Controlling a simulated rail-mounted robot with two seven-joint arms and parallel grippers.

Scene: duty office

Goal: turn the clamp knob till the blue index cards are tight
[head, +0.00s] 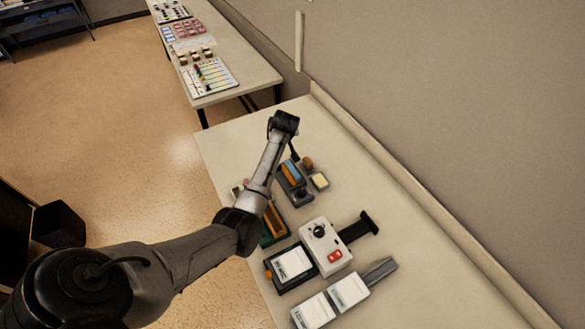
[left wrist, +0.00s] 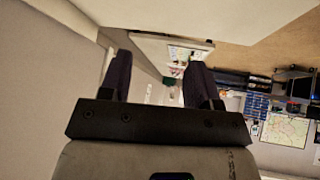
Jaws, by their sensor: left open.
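Blue index cards (head: 291,171) sit in a dark holder (head: 297,188) on the near table in the head view. They lie just below my left gripper, with an orange-brown piece close beside them. A dark rounded part at the holder's lower end may be the clamp knob, but it is too small to tell. My left gripper (head: 294,156) is above the far end of the holder; whether it touches anything is unclear. In the left wrist view its two dark fingers (left wrist: 160,80) are apart with nothing between them. My right gripper is not in view.
A green tray (head: 281,238) with an orange-brown block is partly behind my arm. A pale box (head: 326,247) with a dark knob and red button stands nearer, beside white-labelled blocks (head: 314,310). A wall borders the right. A second table (head: 262,72) is beyond.

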